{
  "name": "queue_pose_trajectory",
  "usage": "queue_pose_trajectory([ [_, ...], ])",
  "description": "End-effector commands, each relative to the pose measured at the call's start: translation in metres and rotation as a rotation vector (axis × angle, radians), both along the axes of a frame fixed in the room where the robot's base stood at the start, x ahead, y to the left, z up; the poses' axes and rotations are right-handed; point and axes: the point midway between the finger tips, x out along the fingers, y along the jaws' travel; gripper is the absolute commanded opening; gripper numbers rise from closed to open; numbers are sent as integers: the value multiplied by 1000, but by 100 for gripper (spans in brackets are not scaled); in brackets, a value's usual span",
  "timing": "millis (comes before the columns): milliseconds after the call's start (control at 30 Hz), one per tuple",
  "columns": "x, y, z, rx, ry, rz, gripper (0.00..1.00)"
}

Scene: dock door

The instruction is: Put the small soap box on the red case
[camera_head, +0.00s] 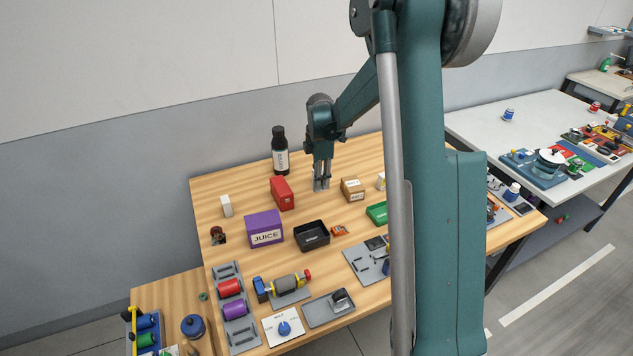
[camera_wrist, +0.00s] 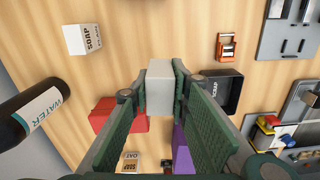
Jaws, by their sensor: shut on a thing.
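My gripper (camera_head: 321,184) is shut on a small pale box, taken as the small soap box (camera_wrist: 160,85); no lettering shows on it. The box shows between the fingers in the wrist view, apparently above the table. The red case (camera_head: 282,193) stands on the table to the left of my gripper. In the wrist view the red case (camera_wrist: 118,116) is below and left of the held box, partly hidden by a finger. A larger box lettered SOAP (camera_wrist: 86,38) stands at the upper left there.
A dark bottle (camera_head: 280,152) stands behind the red case. A white box (camera_head: 226,206), a purple juice box (camera_head: 264,229) and a black tray (camera_head: 312,237) are around its left and front. Bare wood lies between these things.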

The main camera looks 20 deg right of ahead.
Motion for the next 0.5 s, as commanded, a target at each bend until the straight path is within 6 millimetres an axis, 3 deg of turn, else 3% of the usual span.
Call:
queue_pose_trajectory([
  [267,19,18,17,0,0,16,6],
  [500,57,60,50,0,0,50,6],
])
